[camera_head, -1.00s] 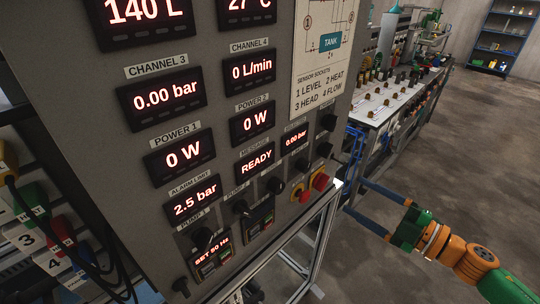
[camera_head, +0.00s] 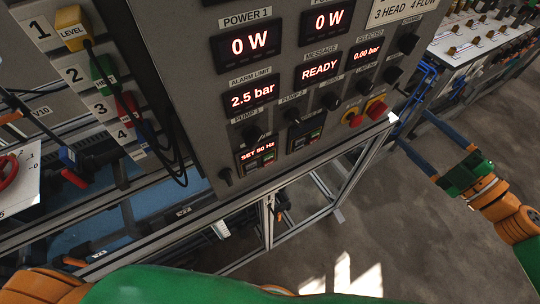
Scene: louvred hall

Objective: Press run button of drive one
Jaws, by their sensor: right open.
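The drive one panel (camera_head: 257,153) is a small dark unit low on the grey cabinet (camera_head: 190,60), under the PUMP 1 label. Its red display reads SET 50 Hz. Small coloured buttons sit below the display; their markings are too small to read, so I cannot tell which is run. My right gripper (camera_head: 398,128) is open and empty at the right, its two dark blue fingers pointing left toward the cabinet's lower right corner. It is well to the right of drive one. My left gripper is out of view.
A second drive (camera_head: 306,132) sits right of drive one. A red emergency knob on yellow (camera_head: 376,108) is near the cabinet's right corner. Black knobs surround the displays. Numbered sockets with coloured plugs and cables hang at left. Open floor (camera_head: 400,240) lies at lower right.

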